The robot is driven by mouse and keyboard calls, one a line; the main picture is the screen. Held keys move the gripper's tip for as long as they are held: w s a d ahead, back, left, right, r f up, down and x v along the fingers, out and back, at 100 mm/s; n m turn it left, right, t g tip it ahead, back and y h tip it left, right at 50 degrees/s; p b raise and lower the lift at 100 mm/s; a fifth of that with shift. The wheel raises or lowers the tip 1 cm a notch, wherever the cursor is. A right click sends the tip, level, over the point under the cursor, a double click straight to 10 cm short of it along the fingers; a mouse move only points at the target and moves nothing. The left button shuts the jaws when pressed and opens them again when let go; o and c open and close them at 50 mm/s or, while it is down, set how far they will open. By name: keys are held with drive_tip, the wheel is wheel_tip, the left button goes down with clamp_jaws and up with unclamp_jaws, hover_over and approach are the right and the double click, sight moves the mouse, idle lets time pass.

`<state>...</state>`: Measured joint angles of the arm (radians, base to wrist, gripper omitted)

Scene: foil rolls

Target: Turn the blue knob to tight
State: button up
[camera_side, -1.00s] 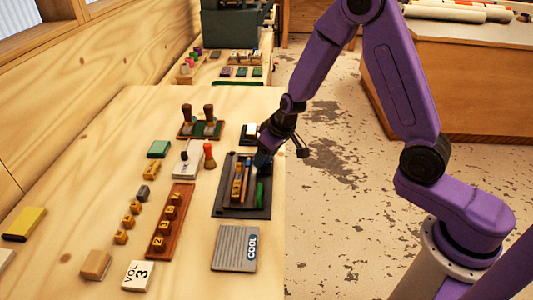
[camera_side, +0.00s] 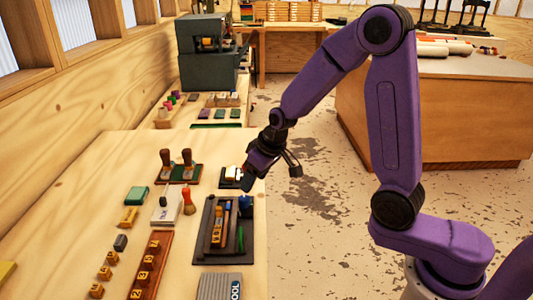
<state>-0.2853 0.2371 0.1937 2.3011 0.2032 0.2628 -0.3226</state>
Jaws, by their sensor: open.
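A small blue knob-like piece (camera_side: 245,203) stands at the far right corner of a dark tray (camera_side: 208,250) on the wooden bench. My gripper (camera_side: 248,183) is just above and beyond the blue piece, pointing down, with a small gap apparent between them. Its dark fingers are small in the picture and nothing shows held in them. Any tight marking around the blue piece is too small to read.
The tray holds an orange-yellow strip (camera_side: 217,227) and a green piece (camera_side: 240,238). A stand with two brown-handled stamps (camera_side: 178,166), a red-handled tool (camera_side: 188,201) and a number rack (camera_side: 150,266) are to the left. Free floor lies right of the bench.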

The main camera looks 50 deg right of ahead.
drive_tip(key=v, duration=0.9)
drive_tip(key=shift+w, duration=0.1)
drive_tip(key=r+g, duration=0.2)
drive_tip(key=g, duration=0.3)
hover_over(244, 197)
drive_tip(key=shift+h, duration=0.4)
wheel_tip(244, 197, down, 18)
drive_tip(key=shift+r, duration=0.15)
drive_tip(key=c, duration=1)
